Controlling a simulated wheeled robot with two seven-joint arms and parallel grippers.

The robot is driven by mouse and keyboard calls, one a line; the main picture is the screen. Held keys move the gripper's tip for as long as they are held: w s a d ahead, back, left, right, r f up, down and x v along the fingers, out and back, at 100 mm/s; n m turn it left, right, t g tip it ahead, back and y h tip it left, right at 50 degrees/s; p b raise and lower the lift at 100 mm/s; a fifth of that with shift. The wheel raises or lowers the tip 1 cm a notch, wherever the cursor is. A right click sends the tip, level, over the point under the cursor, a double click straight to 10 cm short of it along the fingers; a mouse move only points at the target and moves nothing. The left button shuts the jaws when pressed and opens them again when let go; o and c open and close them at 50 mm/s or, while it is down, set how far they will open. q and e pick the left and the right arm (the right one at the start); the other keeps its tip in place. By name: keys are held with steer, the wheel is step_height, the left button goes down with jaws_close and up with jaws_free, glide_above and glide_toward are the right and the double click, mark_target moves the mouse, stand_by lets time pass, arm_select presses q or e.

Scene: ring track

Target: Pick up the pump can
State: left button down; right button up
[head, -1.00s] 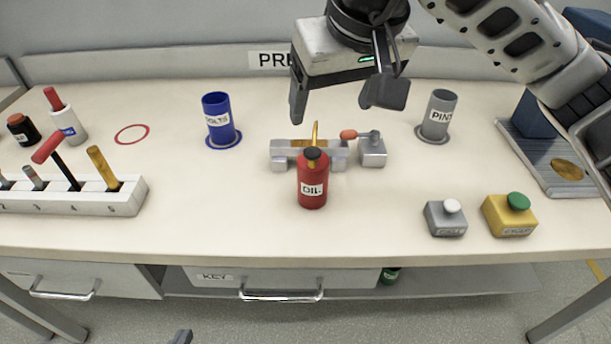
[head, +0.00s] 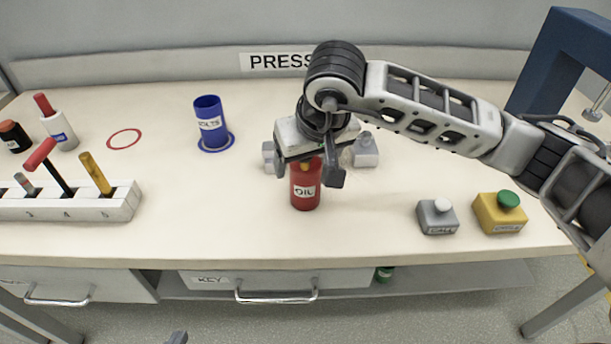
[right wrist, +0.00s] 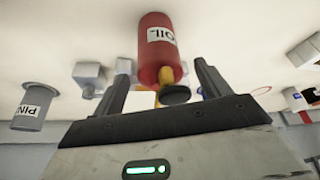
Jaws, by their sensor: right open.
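The pump can is a red can labelled OIL (head: 306,190) with a brass neck and black cap. It stands upright near the middle of the bench; its top is largely hidden by my right gripper in the head view. My right gripper (head: 308,174) is open and points down over the can. In the right wrist view the can (right wrist: 158,50) appears upside down, its neck and cap between the two open fingers (right wrist: 163,72), nearer one finger. I cannot tell whether a finger touches it. A small grey tip of my left gripper (head: 178,338) shows at the bottom edge.
A grey vise-like fixture (head: 365,152) stands just behind the can, partly hidden. A blue VOLTS cup (head: 209,122) is to the left, a tool rack (head: 70,208) farther left. Grey (head: 437,217) and yellow (head: 499,213) button boxes are at right. Bench is clear in front.

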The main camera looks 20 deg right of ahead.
steer(key=shift+w+f, duration=0.1)
steer(key=shift+f, duration=0.15)
steer(key=c, duration=1.5)
